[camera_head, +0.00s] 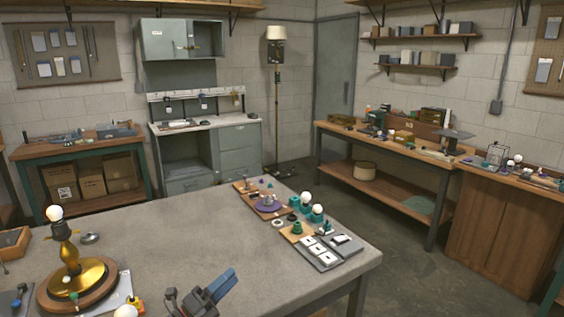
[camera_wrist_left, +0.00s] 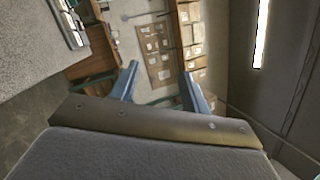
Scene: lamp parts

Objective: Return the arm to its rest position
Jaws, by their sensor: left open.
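My left gripper (camera_head: 226,280) shows at the bottom middle of the head view, over the near part of the grey table (camera_head: 190,215). In the left wrist view its two blue fingers (camera_wrist_left: 160,78) stand apart with nothing between them. A brass lamp (camera_head: 70,250) with a bulb (camera_head: 54,213) on top stands upright on a round wooden base at the table's left. The gripper is to the right of the lamp and apart from it. My right gripper is not in view.
Bulbs (camera_head: 306,198), a purple round part (camera_head: 267,204) and switch-like plates (camera_head: 313,250) lie in trays at the table's right. The table's middle is clear. A workbench (camera_head: 400,145) stands at the right wall.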

